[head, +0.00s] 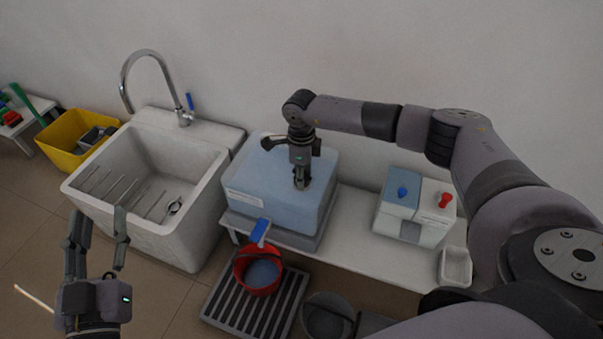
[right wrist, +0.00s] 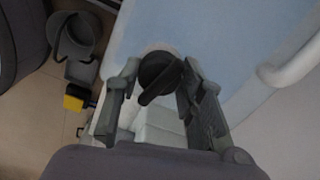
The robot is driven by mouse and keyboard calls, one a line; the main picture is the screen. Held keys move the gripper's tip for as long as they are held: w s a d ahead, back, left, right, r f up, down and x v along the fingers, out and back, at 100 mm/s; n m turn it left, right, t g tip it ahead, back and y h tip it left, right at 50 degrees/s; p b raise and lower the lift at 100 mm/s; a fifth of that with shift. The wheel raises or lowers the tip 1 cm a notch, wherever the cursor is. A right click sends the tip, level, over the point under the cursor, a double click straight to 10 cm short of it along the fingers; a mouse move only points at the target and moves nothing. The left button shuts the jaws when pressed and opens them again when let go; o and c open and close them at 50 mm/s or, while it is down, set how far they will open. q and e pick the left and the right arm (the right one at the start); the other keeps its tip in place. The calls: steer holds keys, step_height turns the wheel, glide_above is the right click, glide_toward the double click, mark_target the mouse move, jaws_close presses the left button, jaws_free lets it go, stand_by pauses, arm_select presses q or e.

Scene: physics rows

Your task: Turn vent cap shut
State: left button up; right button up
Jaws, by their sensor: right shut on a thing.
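The vent cap (right wrist: 160,74) is a dark round knob with a raised bar, on top of the pale blue water container (head: 255,190). In the right wrist view it sits between the fingers of my right gripper (right wrist: 157,85), which is shut on it. In the head view my right gripper (head: 301,183) points down onto the container top and hides the cap. The container also shows in the right wrist view (right wrist: 225,40). My left gripper (head: 100,218) is open and empty, in front of the sink.
A blue tap (head: 260,231) juts from the container above a red bucket (head: 247,273) on a slatted grate (head: 227,310). A white sink (head: 165,238) stands left. A box with blue and red knobs (head: 412,230) and a small white dish (head: 455,267) are right on the bench.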

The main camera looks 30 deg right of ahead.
steer(key=shift+n, duration=1.2)
steer(key=o, duration=1.1)
steer(key=shift+o, duration=0.2)
step_height(320, 180, up, 12)
